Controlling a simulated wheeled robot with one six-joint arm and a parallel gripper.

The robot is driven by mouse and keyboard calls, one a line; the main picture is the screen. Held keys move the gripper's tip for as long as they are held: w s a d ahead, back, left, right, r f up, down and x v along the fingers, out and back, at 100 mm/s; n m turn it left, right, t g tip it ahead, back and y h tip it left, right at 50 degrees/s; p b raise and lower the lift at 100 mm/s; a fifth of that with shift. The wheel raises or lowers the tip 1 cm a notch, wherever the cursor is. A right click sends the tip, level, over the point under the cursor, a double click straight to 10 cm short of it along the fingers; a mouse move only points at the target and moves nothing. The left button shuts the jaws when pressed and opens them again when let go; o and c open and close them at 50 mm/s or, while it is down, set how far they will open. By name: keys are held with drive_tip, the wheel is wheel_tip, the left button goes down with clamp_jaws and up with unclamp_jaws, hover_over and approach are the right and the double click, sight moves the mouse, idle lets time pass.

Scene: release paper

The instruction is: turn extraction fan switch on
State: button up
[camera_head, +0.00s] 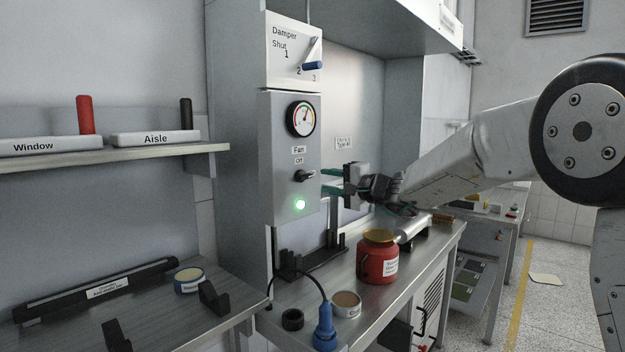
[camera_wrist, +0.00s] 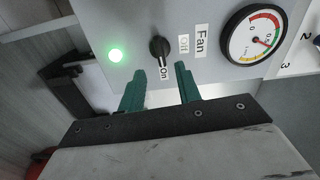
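A round green light (camera_head: 300,205) glows below the switch. My gripper (camera_head: 325,181) has teal fingers and is just right of the switch. In the wrist view my gripper (camera_wrist: 160,77) is open and empty, its fingertips apart and just short of the knob.
A gauge (camera_head: 300,118) and a damper lever (camera_head: 313,66) are above the switch. A shelf (camera_head: 110,157) is at left.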

sight(307, 177)
drive_tip(key=x, duration=0.6)
drive_tip(key=shift+w+a, duration=0.2)
drive_tip(key=shift+a, duration=0.1)
clamp_jaws()
